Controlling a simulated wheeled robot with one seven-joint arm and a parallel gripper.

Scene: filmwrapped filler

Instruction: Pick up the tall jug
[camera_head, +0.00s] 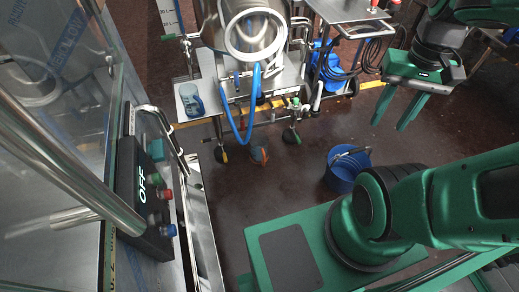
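A blue-grey jug (191,100) stands on the left end of a steel shelf (205,84), under a large steel vessel. It looks like the tall jug, with a handle-like shape on its front. My gripper (391,124) is at the upper right, pointing down. Its two green fingers are apart with nothing between them. It is well to the right of the jug, with a wide gap of floor and equipment between them.
The steel vessel (244,30) and a blue hose (241,130) are right of the jug. A blue bucket (343,182) stands on the floor. A black control box (135,200) and steel rails line the left.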

